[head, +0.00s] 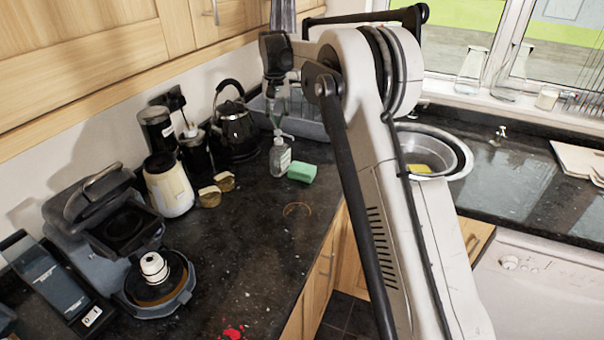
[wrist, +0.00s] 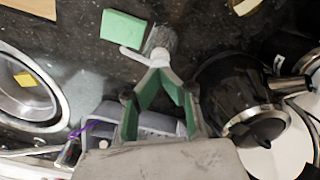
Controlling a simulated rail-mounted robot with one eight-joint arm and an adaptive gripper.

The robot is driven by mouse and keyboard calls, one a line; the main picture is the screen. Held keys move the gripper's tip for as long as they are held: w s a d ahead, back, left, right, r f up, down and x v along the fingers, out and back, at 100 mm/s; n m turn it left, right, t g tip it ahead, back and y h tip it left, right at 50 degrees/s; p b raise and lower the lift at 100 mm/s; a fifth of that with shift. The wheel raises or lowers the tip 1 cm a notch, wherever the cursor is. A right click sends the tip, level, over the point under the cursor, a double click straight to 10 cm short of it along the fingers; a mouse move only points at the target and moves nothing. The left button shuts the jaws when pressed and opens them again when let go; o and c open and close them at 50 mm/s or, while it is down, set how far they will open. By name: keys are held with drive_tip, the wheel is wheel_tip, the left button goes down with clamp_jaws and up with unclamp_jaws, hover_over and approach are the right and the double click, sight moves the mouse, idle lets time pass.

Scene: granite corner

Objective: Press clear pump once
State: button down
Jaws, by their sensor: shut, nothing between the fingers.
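The clear pump bottle (head: 280,158) stands upright on the dark counter, left of a green sponge (head: 302,173). In the wrist view its clear body (wrist: 162,40) and white pump head with spout (wrist: 132,60) show just beyond my fingertips, with the sponge (wrist: 123,27) beside it. My gripper (head: 276,126) points down directly above the pump in the head view. In the wrist view my gripper (wrist: 158,70) has its green-lined fingers meeting at the tips, shut and empty. The fingertips overlap the pump head in the picture; I cannot tell whether they touch it.
A black kettle (head: 236,128) stands left of the bottle, with a grey dish rack (head: 312,124) behind. A metal sink bowl (head: 440,140) lies right. Two small jars (head: 210,196) and a cream container (head: 168,184) stand further left.

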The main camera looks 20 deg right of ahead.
drive_tip(key=shift+f+b, duration=0.7)
drive_tip(key=shift+f, duration=0.65)
drive_tip(key=shift+r+p, duration=0.9)
drive_tip(key=shift+r, duration=1)
drive_tip(key=shift+r+p, duration=1.5)
drive_tip(key=shift+r, duration=1.5)
